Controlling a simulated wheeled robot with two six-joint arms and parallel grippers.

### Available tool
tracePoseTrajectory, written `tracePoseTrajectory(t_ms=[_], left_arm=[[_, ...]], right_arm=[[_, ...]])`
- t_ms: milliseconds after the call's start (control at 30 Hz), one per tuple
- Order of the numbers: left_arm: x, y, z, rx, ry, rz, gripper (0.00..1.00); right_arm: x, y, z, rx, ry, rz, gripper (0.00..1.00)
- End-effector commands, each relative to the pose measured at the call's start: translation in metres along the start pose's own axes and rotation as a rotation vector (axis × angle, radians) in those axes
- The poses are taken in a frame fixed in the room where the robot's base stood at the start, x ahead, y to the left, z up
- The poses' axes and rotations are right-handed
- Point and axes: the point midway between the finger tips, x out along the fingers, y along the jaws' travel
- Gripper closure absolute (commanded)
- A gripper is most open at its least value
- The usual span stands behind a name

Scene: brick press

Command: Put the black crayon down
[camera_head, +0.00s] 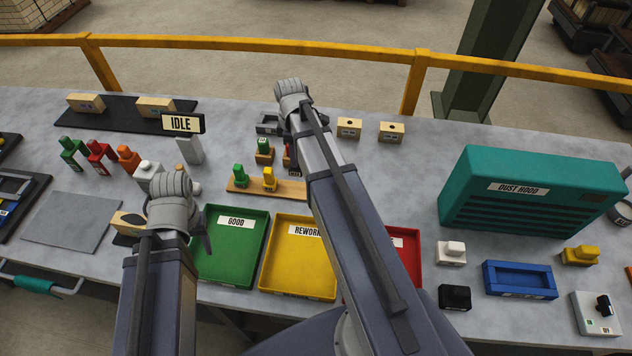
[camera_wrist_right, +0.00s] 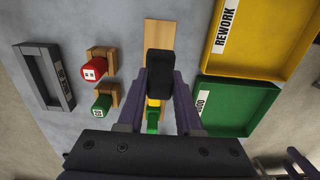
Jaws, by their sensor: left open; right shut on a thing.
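The black crayon (camera_wrist_right: 159,62) is a dark block-like piece. It is gripped between the fingers of my right gripper (camera_wrist_right: 160,88), which is shut on it. In the right wrist view it appears over a wooden strip (camera_wrist_right: 163,32); I cannot tell whether it touches. The strip also shows in the head view (camera_head: 292,190), with a green crayon (camera_head: 239,173) and a yellow crayon (camera_head: 269,178) on it. My right arm hides the black crayon and right fingertips in the head view. My left gripper (camera_head: 188,225) is open, left of the green tray, its fingers mostly hidden by its wrist.
A red piece (camera_wrist_right: 94,69) and a green piece (camera_wrist_right: 102,104) sit on small wooden stands beside a grey frame (camera_wrist_right: 46,77). The green GOOD tray (camera_head: 230,268), yellow REWORK tray (camera_head: 296,272) and a red tray (camera_head: 407,262) stand in front. A teal dust hood (camera_head: 525,195) is at right.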

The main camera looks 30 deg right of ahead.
Motion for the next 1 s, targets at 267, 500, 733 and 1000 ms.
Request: tracePoseTrajectory(t_ms=[267, 500, 733, 1000], left_arm=[[0.001, 0.0, 0.0, 0.0, 0.0, 0.0, 0.5], [0.024, 0.002, -0.001, 0.002, 0.0, 0.0, 0.5], [0.059, 0.005, -0.003, 0.002, 0.0, -0.001, 0.5], [0.063, 0.006, -0.004, 0.001, 0.0, -0.001, 0.5]], right_arm=[[0.001, 0.0, 0.001, -0.007, 0.0, 0.0, 1.0], [0.025, 0.0, 0.001, -0.007, 0.0, 0.0, 1.0], [0.059, 0.0, 0.001, -0.006, 0.0, 0.0, 1.0], [0.063, 0.0, 0.001, -0.006, 0.0, 0.0, 1.0]])
